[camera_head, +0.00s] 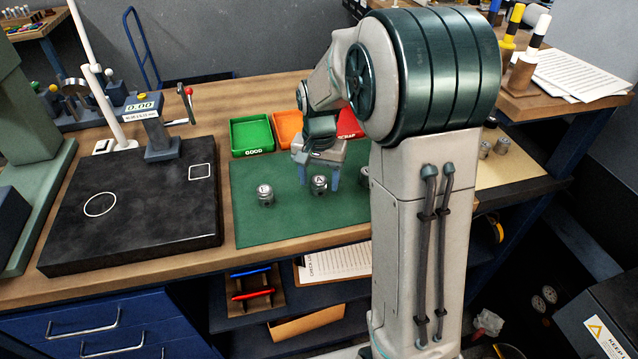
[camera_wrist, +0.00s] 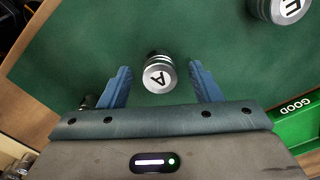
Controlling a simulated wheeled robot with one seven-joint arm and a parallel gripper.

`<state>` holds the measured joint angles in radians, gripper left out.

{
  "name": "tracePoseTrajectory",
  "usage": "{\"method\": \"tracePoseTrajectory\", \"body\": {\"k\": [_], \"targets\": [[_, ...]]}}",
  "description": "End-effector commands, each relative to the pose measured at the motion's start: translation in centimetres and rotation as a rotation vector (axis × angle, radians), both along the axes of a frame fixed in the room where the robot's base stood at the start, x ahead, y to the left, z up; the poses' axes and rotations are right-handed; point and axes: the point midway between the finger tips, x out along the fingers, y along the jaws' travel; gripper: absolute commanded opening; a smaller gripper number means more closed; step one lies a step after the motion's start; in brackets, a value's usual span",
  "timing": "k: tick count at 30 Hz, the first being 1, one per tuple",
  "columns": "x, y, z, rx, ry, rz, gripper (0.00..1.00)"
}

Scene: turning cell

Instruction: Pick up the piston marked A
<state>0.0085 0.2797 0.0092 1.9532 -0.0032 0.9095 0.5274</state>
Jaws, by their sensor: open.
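The piston marked A (camera_head: 319,184) is a short silver cylinder, upright on the green mat (camera_head: 290,230). In the wrist view the piston marked A (camera_wrist: 159,77) shows its white lettered top between my two blue fingers, with a gap on each side. My gripper (camera_head: 319,182) points down over the mat and is open and empty. My gripper also shows in the wrist view (camera_wrist: 160,72). How far the fingertips are above the mat is hard to tell.
A piston marked E (camera_head: 264,196) stands left of A, and another (camera_head: 364,176) is partly hidden behind my arm. Behind are a green GOOD tray (camera_head: 251,118), an orange tray (camera_head: 288,127) and a red SCRAP tray (camera_head: 350,127). A dark measuring plate (camera_head: 140,225) lies left.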

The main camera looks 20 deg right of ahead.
Motion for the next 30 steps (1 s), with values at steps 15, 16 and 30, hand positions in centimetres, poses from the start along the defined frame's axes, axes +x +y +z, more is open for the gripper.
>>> {"method": "tracePoseTrajectory", "body": {"k": [15,16,30], "targets": [[0.0,0.0,-1.2,0.0,-0.001,0.0,0.13],[0.0,0.0,-1.2,0.0,-0.001,0.0,0.07],[0.1,0.0,-0.1,0.0,-0.004,0.0,0.07]]}}
